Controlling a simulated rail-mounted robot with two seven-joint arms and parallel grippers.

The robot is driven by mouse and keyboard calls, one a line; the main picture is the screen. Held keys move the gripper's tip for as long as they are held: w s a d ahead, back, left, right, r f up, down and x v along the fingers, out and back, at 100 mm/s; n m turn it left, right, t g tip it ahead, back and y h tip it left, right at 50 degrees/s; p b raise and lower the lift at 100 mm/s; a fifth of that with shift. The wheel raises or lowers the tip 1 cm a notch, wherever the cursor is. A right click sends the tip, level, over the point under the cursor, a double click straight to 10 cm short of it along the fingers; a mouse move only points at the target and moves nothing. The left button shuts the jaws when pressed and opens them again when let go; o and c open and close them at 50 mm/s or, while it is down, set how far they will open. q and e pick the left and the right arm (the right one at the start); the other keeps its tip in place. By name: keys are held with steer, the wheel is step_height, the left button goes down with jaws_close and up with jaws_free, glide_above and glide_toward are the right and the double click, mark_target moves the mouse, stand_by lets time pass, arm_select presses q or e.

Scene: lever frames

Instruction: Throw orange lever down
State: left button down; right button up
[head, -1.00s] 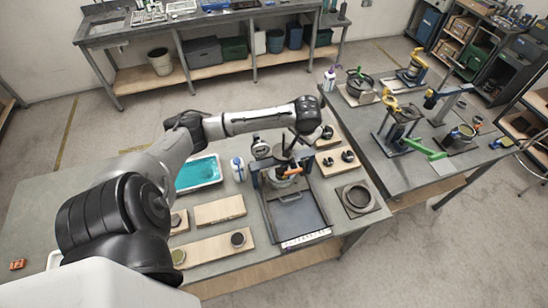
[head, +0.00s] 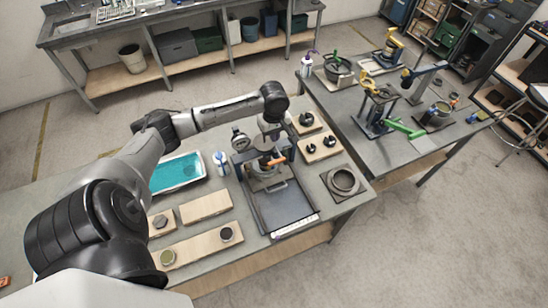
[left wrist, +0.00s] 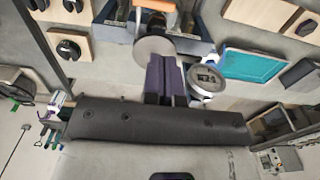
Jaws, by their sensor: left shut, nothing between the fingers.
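The orange lever (head: 275,161) juts from the dark lever frame (head: 283,207) on the near table, just above its tray-like base. In the left wrist view the orange lever (left wrist: 155,5) is cut off by the top edge. My left gripper (head: 268,138) hangs over the back of this frame, behind the lever and apart from it as far as I can see. In the left wrist view its dark purple fingers (left wrist: 165,64) are together and hold nothing. A pale round disc (left wrist: 155,48) shows beyond the fingertips. My right gripper is in neither view.
A teal tray (head: 178,172) and wooden boards (head: 206,205) lie left of the frame. A dark ring on a square plate (head: 342,182) and boards with black knobs (head: 319,147) lie right. A second table (head: 405,155) carries other coloured lever devices.

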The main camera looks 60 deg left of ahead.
arm_select(q)
steer(key=shift+f, duration=0.15)
steer(key=p, duration=0.2)
glide_toward(274, 161)
step_height(274, 161, down, 7)
steer(key=shift+f, duration=0.3)
steer(key=shift+d, duration=0.1)
stand_by(0.4)
